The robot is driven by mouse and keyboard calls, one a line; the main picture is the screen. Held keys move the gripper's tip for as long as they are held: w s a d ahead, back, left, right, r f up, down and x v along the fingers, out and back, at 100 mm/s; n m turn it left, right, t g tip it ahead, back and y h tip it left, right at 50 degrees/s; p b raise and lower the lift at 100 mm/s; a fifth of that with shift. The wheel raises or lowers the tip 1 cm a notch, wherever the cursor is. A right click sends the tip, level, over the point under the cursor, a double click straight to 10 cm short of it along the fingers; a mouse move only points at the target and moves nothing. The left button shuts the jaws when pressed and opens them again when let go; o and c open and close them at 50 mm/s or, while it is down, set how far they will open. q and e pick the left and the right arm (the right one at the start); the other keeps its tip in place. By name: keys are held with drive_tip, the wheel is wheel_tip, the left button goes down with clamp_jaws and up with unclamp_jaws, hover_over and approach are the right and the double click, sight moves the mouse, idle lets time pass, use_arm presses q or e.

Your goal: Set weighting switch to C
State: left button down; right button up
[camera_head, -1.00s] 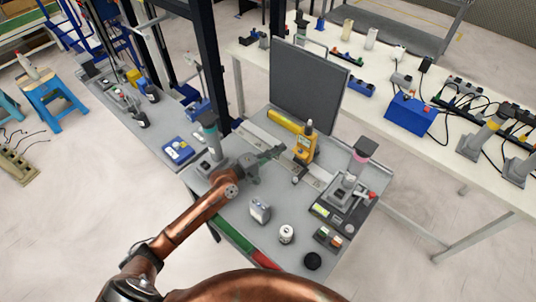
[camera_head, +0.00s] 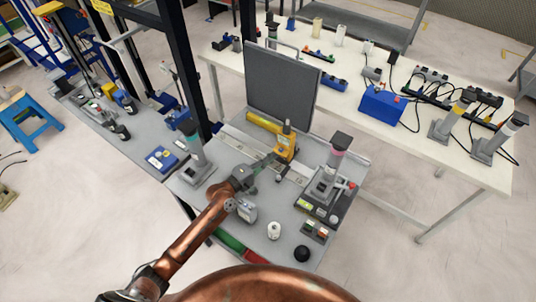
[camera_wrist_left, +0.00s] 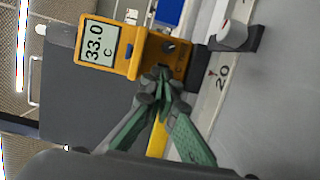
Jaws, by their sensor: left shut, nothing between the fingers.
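The yellow sound meter (camera_head: 286,148) stands upright on the grey table in front of the dark panel. In the left wrist view the meter (camera_wrist_left: 144,52) shows turned on its side, its screen (camera_wrist_left: 100,43) reading 33.0 with a C beneath. A dark round control (camera_wrist_left: 168,47) shows on its face. My left gripper (camera_head: 273,158) is shut and empty, its tips at the meter's lower face. In the left wrist view the green fingertips (camera_wrist_left: 160,80) overlap this lower part and hide what lies behind; I cannot tell whether they touch. My right gripper is not in view.
A grey foam panel (camera_head: 283,88) stands behind the meter. A grey stand with a dark top (camera_head: 327,175) is to the right. A small grey device (camera_head: 246,211), a white cylinder (camera_head: 273,231) and a black knob (camera_head: 302,254) stand nearer the front. A ruled rail (camera_wrist_left: 215,75) runs beside the meter.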

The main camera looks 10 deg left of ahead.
use_arm(q)
drive_tip(key=shift+a+f, duration=0.1)
drive_tip(key=shift+w+a+b, duration=0.1)
drive_tip(key=shift+a+b, duration=0.15)
drive_tip(key=shift+b, duration=0.1)
drive_tip(key=a, duration=0.1)
drive_tip(key=a+b, duration=0.2)
drive_tip(key=a, duration=0.1)
drive_tip(key=shift+w+f, duration=0.4)
drive_tip(key=v, duration=0.5)
drive_tip(key=b+v, duration=0.1)
drive_tip(key=v, duration=0.2)
drive_tip(key=shift+d+r, duration=0.1)
drive_tip(key=shift+r, duration=0.15)
drive_tip(key=shift+s+a+r, duration=0.15)
drive_tip(key=shift+s+a, duration=0.15)
drive_tip(key=shift+s, duration=0.2)
